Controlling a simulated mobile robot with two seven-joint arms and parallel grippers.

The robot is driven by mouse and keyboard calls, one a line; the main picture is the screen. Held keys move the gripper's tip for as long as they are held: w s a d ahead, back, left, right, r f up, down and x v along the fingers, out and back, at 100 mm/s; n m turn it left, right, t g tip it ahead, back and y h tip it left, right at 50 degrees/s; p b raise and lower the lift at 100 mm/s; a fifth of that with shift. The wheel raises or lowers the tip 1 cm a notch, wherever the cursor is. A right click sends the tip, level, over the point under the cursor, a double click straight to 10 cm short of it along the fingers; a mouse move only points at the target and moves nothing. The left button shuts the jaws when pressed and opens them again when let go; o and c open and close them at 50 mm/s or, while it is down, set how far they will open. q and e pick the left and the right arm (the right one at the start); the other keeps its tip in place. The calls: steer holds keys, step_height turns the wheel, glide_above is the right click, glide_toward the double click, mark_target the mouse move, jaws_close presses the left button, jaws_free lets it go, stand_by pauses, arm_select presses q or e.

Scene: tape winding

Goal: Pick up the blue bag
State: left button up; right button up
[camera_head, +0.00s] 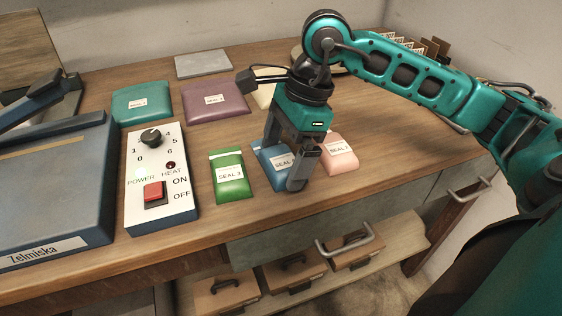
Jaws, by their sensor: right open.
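The blue bag (261,158) lies on the wooden table, between a green bag (230,185) and a pink bag (338,162). It has a white label, and my right gripper hides part of it. My right gripper (288,182) reaches down from above over the blue bag with its fingers apart, at or just above the bag. I cannot tell whether the fingers touch it. My left gripper is not in view.
Behind lie a teal bag (142,103), a purple bag (216,101) and a cream bag (262,93). A control box (160,200) with a knob and red switch stands left, beside a blue-grey Zelmiska machine (50,190). The table is clear at right.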

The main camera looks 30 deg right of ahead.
steer(key=c, duration=0.8)
step_height(320, 180, up, 13)
steer(key=p, duration=0.3)
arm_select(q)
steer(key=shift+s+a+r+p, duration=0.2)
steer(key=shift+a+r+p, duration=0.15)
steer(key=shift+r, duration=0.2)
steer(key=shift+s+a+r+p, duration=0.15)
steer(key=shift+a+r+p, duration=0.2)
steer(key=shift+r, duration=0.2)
arm_select(e)
step_height(320, 180, up, 7)
glide_above(284, 156)
